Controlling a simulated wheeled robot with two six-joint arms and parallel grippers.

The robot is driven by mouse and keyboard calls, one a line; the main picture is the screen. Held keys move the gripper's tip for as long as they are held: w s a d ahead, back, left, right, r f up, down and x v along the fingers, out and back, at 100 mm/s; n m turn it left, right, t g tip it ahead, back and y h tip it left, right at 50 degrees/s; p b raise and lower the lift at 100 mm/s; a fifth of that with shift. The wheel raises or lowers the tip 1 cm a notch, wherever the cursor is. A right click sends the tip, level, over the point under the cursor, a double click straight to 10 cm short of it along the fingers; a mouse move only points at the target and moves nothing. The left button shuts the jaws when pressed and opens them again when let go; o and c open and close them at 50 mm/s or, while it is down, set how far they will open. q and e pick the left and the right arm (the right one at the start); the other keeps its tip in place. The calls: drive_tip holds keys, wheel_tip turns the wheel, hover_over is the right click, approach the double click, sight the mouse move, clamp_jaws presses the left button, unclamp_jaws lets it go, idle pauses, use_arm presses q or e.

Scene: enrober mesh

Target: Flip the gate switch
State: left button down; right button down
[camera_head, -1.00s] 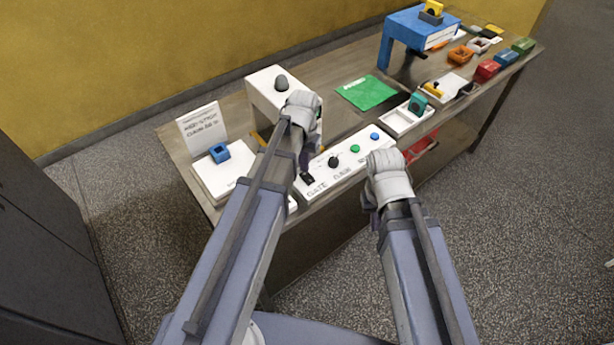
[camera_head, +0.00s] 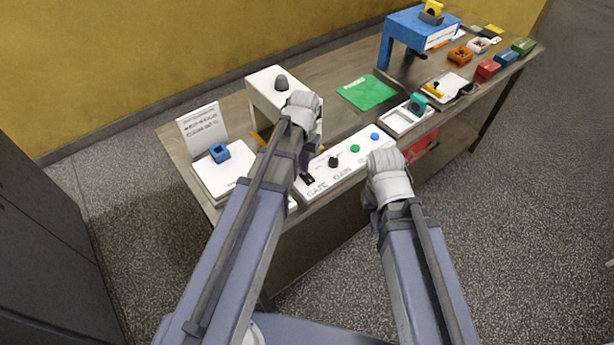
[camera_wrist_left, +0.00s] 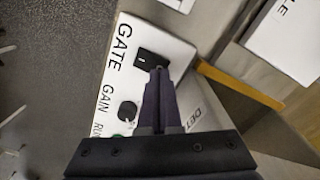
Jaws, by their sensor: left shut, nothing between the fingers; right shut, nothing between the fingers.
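The white control panel (camera_head: 345,167) lies along the table's near edge. Its black gate switch (camera_head: 307,179) is at the left end, above the printed word GATE; it also shows in the left wrist view (camera_wrist_left: 151,60). My left gripper (camera_head: 304,167) is shut and empty, pointing down at the switch. In the left wrist view its fingertips (camera_wrist_left: 160,72) overlap the switch's edge; I cannot tell whether they touch it. Which way the switch is tilted is unclear. My right gripper (camera_head: 371,208) is shut and empty, in front of the panel, its fingertips mostly hidden by its wrist.
A black gain knob (camera_head: 333,162), a green button (camera_head: 355,149) and a blue button (camera_head: 375,137) sit along the panel. A white detector box (camera_head: 262,92) stands behind my left gripper. A blue item on a white plate (camera_head: 212,185) is at left.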

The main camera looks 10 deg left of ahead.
sight(305, 176)
use_arm(q)
drive_tip(key=shift+f+b, duration=0.85)
drive_tip(key=shift+f, duration=0.05)
idle(0.3)
drive_tip(key=shift+r, duration=0.1)
wheel_tip(305, 176, up, 7)
drive_tip(key=p, duration=0.7)
drive_tip(key=shift+s+d, duration=0.25)
drive_tip(key=s+d+f+m+y+b, duration=0.1)
drive_tip(key=s+d+f+m+b, duration=0.1)
drive_tip(key=s+d, duration=0.8)
drive_tip(key=s, duration=0.3)
drive_tip(key=shift+s, duration=0.4)
